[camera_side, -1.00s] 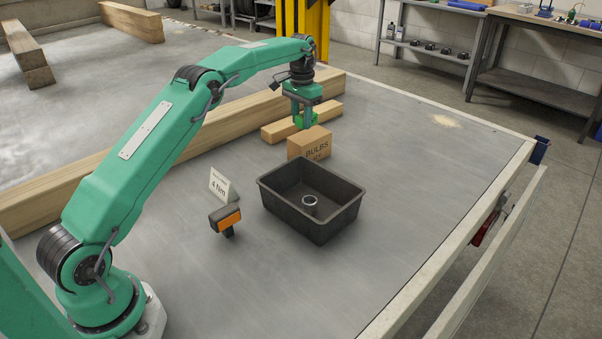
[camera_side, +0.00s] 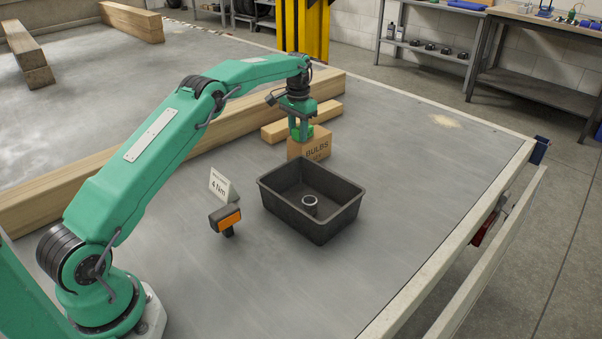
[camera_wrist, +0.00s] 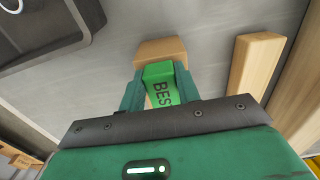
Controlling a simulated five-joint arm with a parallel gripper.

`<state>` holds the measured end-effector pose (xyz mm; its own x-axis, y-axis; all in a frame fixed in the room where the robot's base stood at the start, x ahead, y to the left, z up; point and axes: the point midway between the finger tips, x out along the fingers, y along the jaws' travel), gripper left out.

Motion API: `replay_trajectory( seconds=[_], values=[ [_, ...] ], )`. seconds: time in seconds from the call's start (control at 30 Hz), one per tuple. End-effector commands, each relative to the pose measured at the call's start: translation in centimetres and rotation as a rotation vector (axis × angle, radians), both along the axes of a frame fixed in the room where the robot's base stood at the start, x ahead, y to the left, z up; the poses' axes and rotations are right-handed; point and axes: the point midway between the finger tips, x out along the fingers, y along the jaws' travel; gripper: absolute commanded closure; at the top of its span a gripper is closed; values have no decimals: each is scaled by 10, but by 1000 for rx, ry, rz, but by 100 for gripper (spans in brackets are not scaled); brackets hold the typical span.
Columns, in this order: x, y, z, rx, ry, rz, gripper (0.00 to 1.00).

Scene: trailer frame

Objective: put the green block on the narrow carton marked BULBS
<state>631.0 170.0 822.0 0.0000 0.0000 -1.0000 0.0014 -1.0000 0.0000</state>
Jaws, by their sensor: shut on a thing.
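My gripper (camera_side: 301,137) is shut on the green block (camera_wrist: 158,80), which shows dark letters "BES" in the wrist view. The jaws (camera_wrist: 159,95) stand on both sides of it. The narrow tan carton marked BULBS (camera_side: 316,150) stands on the bench. In the side view the block is low at the carton's top, toward its left and far side, partly hidden by the fingers. In the wrist view the carton (camera_wrist: 160,48) shows just beyond the block. I cannot tell whether block and carton touch.
A black open tray (camera_side: 335,232) with a metal ring (camera_side: 310,204) inside stands in front of the carton. A short wooden beam (camera_side: 330,112) lies behind. A "4 Nm" card (camera_side: 219,186) and a black and orange tool (camera_side: 228,218) are at left. The bench's right side is clear.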

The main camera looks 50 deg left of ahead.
Motion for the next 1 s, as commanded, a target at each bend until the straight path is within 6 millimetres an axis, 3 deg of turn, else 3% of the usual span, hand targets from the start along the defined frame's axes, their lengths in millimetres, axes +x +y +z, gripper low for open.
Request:
replay_trajectory(
  seconds=[0.4,0.43,0.53,1.0],
  values=[
    [0,0,-4,0,0,0,91],
    [0,0,-4,0,0,0,66],
    [0,0,-4,0,0,0,46],
    [0,0,2,0,-1,0,46]
  ],
)
